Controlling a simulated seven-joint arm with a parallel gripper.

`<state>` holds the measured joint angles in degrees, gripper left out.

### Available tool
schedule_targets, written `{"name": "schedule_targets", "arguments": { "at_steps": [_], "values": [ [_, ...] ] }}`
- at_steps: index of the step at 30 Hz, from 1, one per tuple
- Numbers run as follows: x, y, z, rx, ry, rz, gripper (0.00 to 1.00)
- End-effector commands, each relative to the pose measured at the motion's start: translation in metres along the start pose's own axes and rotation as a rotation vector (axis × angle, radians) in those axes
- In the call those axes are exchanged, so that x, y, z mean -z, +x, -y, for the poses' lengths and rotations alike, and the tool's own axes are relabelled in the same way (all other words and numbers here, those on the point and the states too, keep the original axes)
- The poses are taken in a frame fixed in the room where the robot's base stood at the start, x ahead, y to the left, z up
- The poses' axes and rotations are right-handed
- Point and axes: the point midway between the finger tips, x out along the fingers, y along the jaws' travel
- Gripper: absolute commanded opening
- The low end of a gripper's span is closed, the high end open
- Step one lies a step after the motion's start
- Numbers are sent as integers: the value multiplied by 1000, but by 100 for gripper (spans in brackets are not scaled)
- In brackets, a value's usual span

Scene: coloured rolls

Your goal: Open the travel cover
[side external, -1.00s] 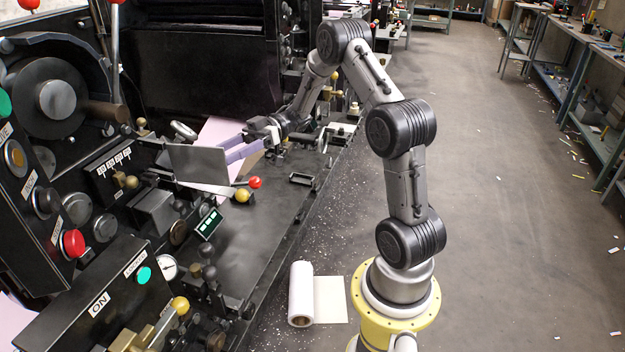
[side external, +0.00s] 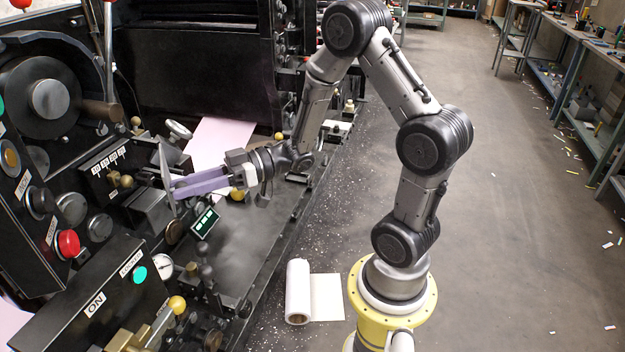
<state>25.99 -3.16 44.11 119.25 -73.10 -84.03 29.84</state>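A thin grey metal plate (side external: 166,172), which looks like the travel cover, stands on the black machine at the left. I see it almost edge-on, tilted and upright. My gripper (side external: 174,187) reaches in from the right, with its long purple fingers pointing left. The fingertips meet the plate's right side. I cannot tell whether they grip its edge or only touch it, because the tips overlap the plate in this view.
Levers, knobs and dials crowd the machine around the plate. A yellow knob (side external: 238,195) is just below my wrist, and a small green-lit panel (side external: 204,221) lies below the fingers. Pink paper (side external: 222,140) is behind. A white roll (side external: 298,290) lies on the floor.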

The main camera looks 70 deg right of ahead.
Motion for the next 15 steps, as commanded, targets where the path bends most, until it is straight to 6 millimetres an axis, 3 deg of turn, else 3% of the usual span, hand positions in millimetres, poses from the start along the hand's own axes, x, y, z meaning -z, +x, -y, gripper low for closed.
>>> {"name": "schedule_targets", "arguments": {
  "at_steps": [15],
  "values": [
    [-1,29,5,-247,2,-48,41]
  ]
}}
